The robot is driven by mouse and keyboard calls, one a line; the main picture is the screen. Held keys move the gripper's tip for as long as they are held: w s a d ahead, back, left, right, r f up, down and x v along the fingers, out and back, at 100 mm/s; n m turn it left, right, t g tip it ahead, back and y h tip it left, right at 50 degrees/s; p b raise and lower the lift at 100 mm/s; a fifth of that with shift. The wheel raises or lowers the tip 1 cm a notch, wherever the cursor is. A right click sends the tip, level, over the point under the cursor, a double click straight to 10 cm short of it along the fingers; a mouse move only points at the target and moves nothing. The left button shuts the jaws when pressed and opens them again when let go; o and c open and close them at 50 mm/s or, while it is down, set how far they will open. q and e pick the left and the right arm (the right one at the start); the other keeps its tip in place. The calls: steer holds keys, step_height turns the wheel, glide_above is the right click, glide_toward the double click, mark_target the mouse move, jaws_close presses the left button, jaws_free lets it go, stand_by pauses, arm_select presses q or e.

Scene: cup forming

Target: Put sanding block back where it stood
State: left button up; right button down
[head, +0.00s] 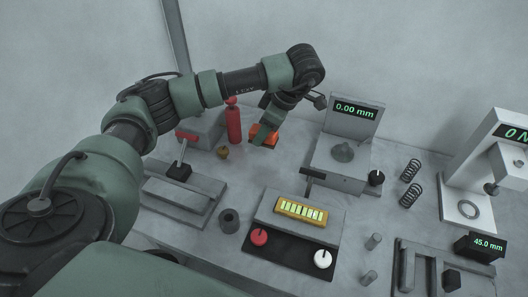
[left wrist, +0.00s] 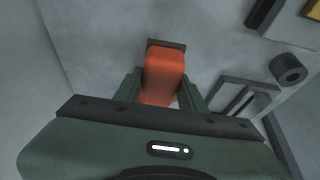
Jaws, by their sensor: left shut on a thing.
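The sanding block is an orange-red block with a dark strip at one end. In the head view the sanding block (head: 266,136) is at the back middle of the table, to the right of the red cylinder. In the left wrist view the sanding block (left wrist: 164,72) lies between the two fingers. My left gripper (head: 262,130) is shut on it; it also shows in the left wrist view (left wrist: 160,95). I cannot tell whether the block touches the table. My right gripper is not in view.
A red cylinder (head: 233,124) and a small brown piece (head: 222,152) stand close by on the left. A grey device with a 0.00 mm display (head: 354,112) stands to the right. A panel with red and white knobs (head: 292,240) is in front. Bare table lies between them.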

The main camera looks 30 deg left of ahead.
mark_target(259, 156)
arm_select(q)
steer(key=shift+f, duration=3.55)
steer(key=shift+f, duration=0.15)
steer(key=o, duration=1.2)
steer(key=p+v, duration=0.1)
steer(key=v, duration=1.1)
